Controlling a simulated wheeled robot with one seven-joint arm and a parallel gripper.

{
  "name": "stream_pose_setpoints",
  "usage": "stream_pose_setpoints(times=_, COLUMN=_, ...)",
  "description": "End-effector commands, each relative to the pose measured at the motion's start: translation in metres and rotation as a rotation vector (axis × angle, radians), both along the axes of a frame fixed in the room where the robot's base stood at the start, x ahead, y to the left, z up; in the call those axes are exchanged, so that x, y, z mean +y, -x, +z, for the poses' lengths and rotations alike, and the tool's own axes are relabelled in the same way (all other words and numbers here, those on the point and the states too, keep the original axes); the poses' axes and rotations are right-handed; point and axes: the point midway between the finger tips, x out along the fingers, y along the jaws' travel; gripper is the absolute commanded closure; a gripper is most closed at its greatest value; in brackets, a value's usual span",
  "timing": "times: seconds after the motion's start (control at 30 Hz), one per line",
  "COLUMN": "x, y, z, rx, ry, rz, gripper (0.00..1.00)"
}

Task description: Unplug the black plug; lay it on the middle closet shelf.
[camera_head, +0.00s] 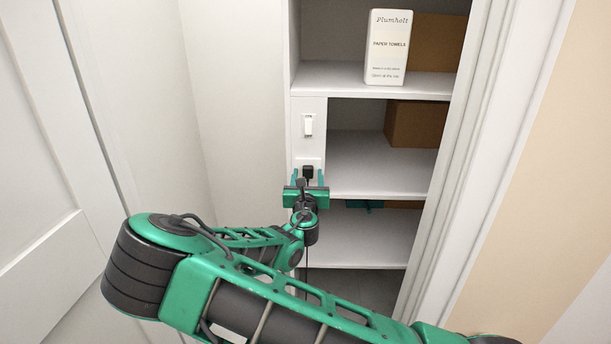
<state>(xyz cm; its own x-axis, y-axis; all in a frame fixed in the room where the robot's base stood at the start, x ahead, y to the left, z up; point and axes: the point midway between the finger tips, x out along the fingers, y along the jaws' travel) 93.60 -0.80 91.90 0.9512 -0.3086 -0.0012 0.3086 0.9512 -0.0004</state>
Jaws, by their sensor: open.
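The black plug (308,171) sits in an outlet on the white panel at the left side of the closet, below a light switch. My gripper (308,178) is open, with one green finger on each side of the plug; I cannot tell whether the fingers touch it. A dark cord hangs down below my gripper. The middle closet shelf (365,175) is to the right of the plug, with a brown box (415,123) at its back right and a bare front and left part.
A white paper towels pack (388,47) and another brown box (438,42) stand on the upper shelf (340,78). A light switch (308,125) is above the plug. A lower shelf (360,248) holds a teal item, partly hidden. The door frame (470,170) bounds the right.

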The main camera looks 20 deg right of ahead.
Motion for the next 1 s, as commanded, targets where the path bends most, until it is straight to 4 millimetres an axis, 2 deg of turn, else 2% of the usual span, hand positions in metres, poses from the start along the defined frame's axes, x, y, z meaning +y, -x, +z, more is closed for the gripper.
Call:
stream_pose_setpoints(times=0.7, x=-0.0008, y=0.0004, z=-0.0001, rx=0.000, ry=0.000, rz=0.000, gripper=0.48)
stream_pose_setpoints(times=0.77, x=-0.0008, y=0.0004, z=0.0000, rx=0.000, ry=0.000, rz=0.000, gripper=0.60)
stream_pose_setpoints(times=0.93, x=-0.0010, y=0.0003, z=0.0000, rx=0.000, ry=0.000, rz=0.000, gripper=1.00)
stream_pose_setpoints(times=1.0, x=-0.0010, y=0.0003, z=0.0001, rx=0.000, ry=0.000, rz=0.000, gripper=1.00)
